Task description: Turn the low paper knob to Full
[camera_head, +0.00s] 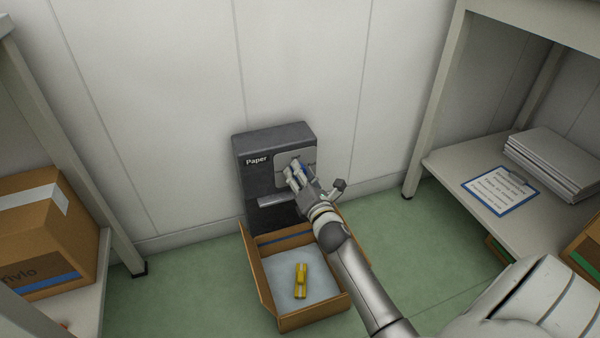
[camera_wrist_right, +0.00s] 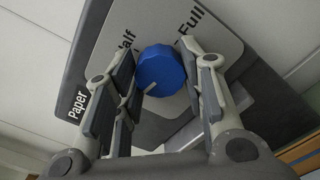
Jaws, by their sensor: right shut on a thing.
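The paper unit (camera_head: 254,178) is a dark grey box labelled "Paper" on the wall, low down. Its blue knob (camera_wrist_right: 161,70) sits on a light grey plate with "Half" and "Full" printed on it in the right wrist view. A short pale mark on the knob points to the lower left in that view, away from "Full". My right gripper (camera_head: 294,172) is at the plate, its fingers on both sides of the knob and shut on it. In the head view the fingers hide most of the knob. My left gripper is not in view.
An open cardboard box (camera_head: 301,322) with a yellow item (camera_head: 301,280) stands on the green floor below the unit. A shelf at the right holds a clipboard (camera_head: 501,191) and a paper stack (camera_head: 552,160). A taped carton (camera_head: 40,235) sits on the left shelf.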

